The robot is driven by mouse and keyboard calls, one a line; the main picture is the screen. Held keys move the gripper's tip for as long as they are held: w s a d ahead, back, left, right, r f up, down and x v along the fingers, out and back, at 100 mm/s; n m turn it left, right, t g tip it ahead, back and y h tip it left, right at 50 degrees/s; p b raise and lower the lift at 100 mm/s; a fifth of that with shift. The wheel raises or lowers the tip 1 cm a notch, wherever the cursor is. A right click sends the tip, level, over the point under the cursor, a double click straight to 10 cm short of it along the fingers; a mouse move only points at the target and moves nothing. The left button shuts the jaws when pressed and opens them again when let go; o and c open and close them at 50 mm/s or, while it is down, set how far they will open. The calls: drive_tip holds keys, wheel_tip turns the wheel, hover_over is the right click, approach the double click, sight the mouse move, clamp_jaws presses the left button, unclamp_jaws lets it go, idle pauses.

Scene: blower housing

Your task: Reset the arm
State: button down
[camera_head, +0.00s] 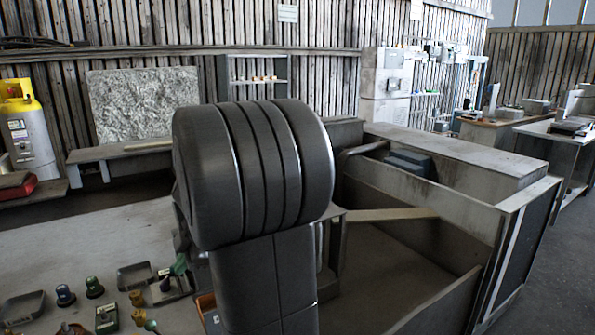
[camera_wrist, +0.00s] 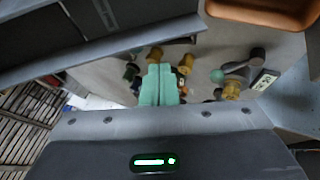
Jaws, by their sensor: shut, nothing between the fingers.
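My gripper (camera_wrist: 159,85) shows in the wrist view as two pale green fingers side by side, shut with nothing between them. It points toward a light table surface with small parts on it. In the head view my dark, ribbed arm fills the middle and hides much of the scene behind it. The gripper's fingers cannot be made out clearly in the head view.
Several small fittings, including a yellow one (camera_head: 137,298) and a blue one (camera_head: 65,295), lie on the table (camera_head: 95,240) with shallow trays (camera_head: 22,307). A large grey open housing (camera_head: 440,215) stands right of my arm. A yellow-topped cylinder (camera_head: 27,130) stands at left.

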drive_tip(key=s+d+r+m+g+h+p, duration=0.1)
drive_tip(key=d+r+m, duration=0.3)
drive_tip(key=r, duration=0.5)
drive_tip(key=shift+s+d+r+m+h+p, duration=0.25)
drive_tip(key=shift+s+d+h+p, duration=0.2)
drive_tip(key=shift+d, duration=0.45)
drive_tip(key=shift+w+d+f, duration=0.1)
drive_tip(key=shift+w, duration=0.05)
